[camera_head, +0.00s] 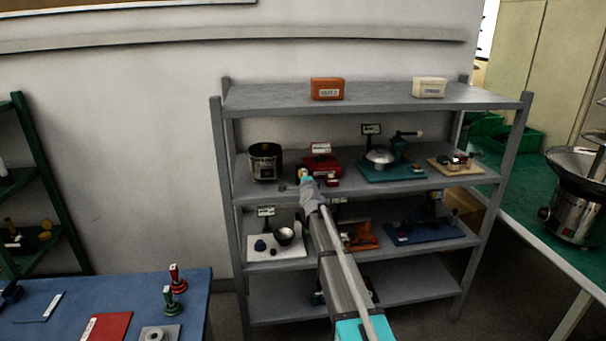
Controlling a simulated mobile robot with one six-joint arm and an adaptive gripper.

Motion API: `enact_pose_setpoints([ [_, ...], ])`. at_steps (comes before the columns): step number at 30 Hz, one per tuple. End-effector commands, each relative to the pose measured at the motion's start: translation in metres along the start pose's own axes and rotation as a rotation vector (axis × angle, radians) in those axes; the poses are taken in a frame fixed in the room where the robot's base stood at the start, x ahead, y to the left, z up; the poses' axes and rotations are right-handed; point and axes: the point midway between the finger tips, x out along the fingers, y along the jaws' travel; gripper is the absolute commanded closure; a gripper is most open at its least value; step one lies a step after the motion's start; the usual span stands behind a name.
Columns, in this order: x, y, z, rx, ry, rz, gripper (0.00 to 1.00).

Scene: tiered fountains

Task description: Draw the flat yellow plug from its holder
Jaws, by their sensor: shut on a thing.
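My arm reaches up from the bottom of the head view to the upper middle shelf. My gripper (305,179) is at the left front of a red holder (322,166) with a white label standing behind it. The gripper is shut on a small piece that shows a yellow bit (303,171) at the fingertips; I take it as the flat yellow plug. It is small and mostly hidden by the fingers. I cannot tell whether it still touches the holder.
On the same shelf (225,197) stand a dark pot (265,162) at left, a teal board (390,174) with a silver dome, and a wooden tray (455,167) at right. Grey shelf posts flank them. A blue table (60,318) is at lower left.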

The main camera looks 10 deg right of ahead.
Motion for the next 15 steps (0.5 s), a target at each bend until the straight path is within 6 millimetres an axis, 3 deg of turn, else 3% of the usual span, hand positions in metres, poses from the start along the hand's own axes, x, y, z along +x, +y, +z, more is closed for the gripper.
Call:
enact_pose_setpoints([
  [15,-0.0044,-0.0003,0.0012,0.000,-0.001,-0.001,1.00],
])
